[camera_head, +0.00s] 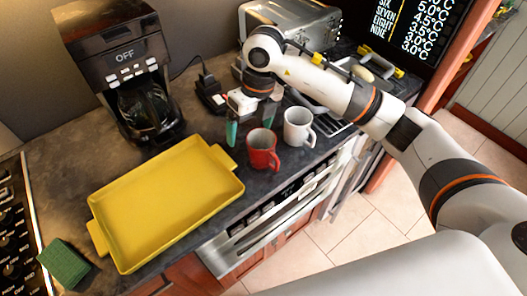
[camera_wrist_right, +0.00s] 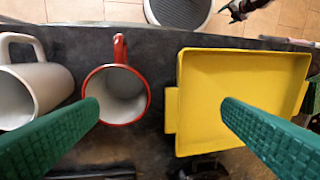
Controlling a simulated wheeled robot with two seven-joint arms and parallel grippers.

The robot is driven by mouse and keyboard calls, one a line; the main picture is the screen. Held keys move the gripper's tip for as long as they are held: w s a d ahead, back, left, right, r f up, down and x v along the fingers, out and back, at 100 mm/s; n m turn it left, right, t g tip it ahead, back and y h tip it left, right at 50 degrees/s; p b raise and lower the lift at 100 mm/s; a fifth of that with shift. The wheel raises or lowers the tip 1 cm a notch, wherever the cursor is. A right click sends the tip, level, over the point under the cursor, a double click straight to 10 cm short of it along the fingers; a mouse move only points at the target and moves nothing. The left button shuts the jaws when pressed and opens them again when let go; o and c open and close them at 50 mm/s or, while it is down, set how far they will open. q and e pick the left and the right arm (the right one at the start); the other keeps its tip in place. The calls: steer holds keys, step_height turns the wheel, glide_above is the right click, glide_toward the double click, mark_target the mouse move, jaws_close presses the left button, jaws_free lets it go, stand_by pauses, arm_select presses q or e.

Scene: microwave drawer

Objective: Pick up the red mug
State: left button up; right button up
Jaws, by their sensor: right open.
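The red mug (camera_head: 263,151) stands upright on the dark counter, right of the yellow tray. In the right wrist view, I look down into its white inside, and the red mug (camera_wrist_right: 116,94) has its handle toward the top of the picture. My right gripper (camera_head: 250,122) is open and empty, just behind the mug in the head view. In the wrist view, the right gripper (camera_wrist_right: 159,108) has green fingers spread wide. The left finger's tip overlaps the mug's left rim; the right finger is over the tray. I cannot tell whether the finger touches the mug.
A white mug (camera_head: 298,127) stands close to the right of the red one. The yellow tray (camera_head: 165,205) lies to the left. A coffee maker (camera_head: 122,70), a toaster (camera_head: 300,22) and a green sponge (camera_head: 64,264) are also on the counter. Little bare counter separates mug and tray.

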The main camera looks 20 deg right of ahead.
steer(key=d+h, duration=0.2)
steer(key=d, duration=0.2)
steer(key=p, duration=0.5)
glide_toward(263, 146)
steer(key=shift+m, duration=0.4)
steer(key=s+f, duration=0.2)
steer(key=f, duration=0.1)
steer(key=s+a+f, duration=0.1)
steer(key=f, duration=0.1)
steer(key=shift+s+f, duration=0.2)
steer(key=shift+s, duration=0.1)
steer(key=shift+f, duration=0.6)
steer(key=shift+r, duration=0.1)
steer(key=c, duration=1.3)
